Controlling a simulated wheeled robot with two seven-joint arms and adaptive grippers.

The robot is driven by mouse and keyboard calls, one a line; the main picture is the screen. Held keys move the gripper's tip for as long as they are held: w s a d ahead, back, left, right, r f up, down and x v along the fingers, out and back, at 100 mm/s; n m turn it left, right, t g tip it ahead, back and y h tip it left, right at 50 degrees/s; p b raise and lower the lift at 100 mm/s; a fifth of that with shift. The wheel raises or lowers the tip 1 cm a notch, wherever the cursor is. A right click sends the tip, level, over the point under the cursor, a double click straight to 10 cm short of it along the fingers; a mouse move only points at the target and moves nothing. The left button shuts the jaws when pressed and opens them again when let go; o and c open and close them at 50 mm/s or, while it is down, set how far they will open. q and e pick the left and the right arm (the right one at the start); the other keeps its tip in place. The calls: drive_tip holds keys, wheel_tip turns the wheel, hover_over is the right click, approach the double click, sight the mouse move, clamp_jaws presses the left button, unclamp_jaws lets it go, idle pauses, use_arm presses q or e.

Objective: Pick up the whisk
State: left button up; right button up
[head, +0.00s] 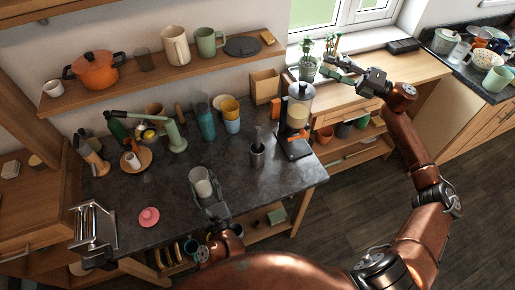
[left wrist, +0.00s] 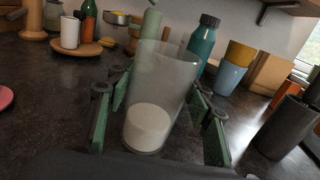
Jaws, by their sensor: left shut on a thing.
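A dark metal cup (head: 257,157) stands on the dark counter right of centre, with a thin utensil (head: 259,137) rising from it. It may be the whisk, but it is too small to tell. My left gripper (head: 206,194) is shut on a clear glass (head: 200,182) with white content in its bottom. In the left wrist view the glass (left wrist: 152,100) is upright between the green-padded fingers (left wrist: 160,125). My right gripper (head: 343,71) is open and empty, at the upper right in front of the window plants, away from the metal cup.
A coffee machine (head: 298,112) stands right of the metal cup. A teal bottle (head: 205,122) and stacked yellow and blue cups (head: 231,115) stand behind. A green lever press (head: 172,132), a plate (head: 138,160), a pink item (head: 149,216) and a toaster-like rack (head: 92,230) are at left.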

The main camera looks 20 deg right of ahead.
drive_tip(key=a+r+n+g+h, duration=0.25)
drive_tip(key=a+g, duration=0.25)
drive_tip(key=a, duration=1.1)
drive_tip(key=a+r+n+g+h, duration=0.15)
drive_tip(key=a+r+g, duration=0.35)
drive_tip(key=a, duration=1.2)
drive_tip(key=n+g+h, duration=0.2)
drive_tip(key=g+h, duration=0.1)
drive_tip(key=h, duration=0.7)
hover_over(257, 142)
drive_tip(key=f, duration=1.8)
drive_tip(key=shift+w+a+f, duration=0.1)
drive_tip(key=shift+w+a, duration=0.15)
drive_tip(key=shift+w, duration=0.15)
drive_tip(key=shift+g+h, duration=0.3)
drive_tip(key=f, duration=0.6)
drive_tip(key=shift+s+d+f, duration=0.1)
drive_tip(key=shift+d+f, duration=0.3)
drive_tip(key=shift+f, duration=1.35)
drive_tip(key=shift+d+f, duration=0.15)
drive_tip(key=shift+f, duration=1.3)
clamp_jaws()
